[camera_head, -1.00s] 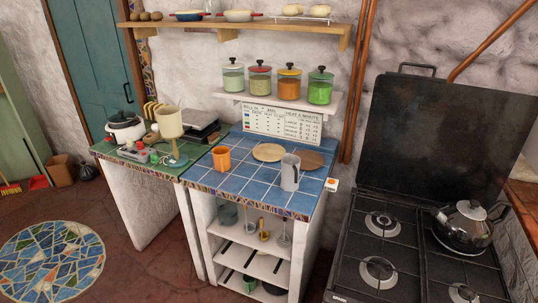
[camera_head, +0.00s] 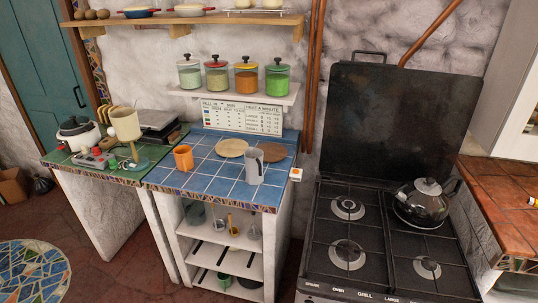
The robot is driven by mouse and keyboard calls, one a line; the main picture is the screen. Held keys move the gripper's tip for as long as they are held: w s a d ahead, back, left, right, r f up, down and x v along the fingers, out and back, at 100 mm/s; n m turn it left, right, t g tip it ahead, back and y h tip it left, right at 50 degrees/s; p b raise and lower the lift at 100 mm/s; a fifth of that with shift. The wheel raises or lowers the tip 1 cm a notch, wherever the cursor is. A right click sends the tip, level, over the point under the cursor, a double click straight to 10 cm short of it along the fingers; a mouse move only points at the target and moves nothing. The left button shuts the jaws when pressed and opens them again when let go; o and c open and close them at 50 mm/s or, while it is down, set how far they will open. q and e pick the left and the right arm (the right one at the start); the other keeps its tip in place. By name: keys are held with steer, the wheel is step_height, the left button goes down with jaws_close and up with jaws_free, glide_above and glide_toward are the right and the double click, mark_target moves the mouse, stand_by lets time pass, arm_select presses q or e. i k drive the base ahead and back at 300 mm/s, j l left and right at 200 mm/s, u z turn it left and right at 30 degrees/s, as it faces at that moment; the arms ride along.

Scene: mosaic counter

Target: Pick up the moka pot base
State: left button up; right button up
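Neither of my grippers is in view.
Two round wooden boards (camera_head: 231,148) lie behind the vessel. Open shelves (camera_head: 218,258) below hold several small items. A stove (camera_head: 385,240) with a kettle (camera_head: 421,203) stands to the right. A green counter (camera_head: 80,162) with appliances adjoins on the left.

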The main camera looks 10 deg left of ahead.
mark_target(257, 180)
steer(key=i+j+u, duration=0.1)
steer(key=i+j, duration=0.15)
steer(key=j, duration=0.2)
steer(key=i+j, duration=0.25)
steer(key=j, duration=0.2)
steer(key=i+j+u, duration=0.15)
steer(key=j, duration=0.3)
steer(key=i, duration=0.05)
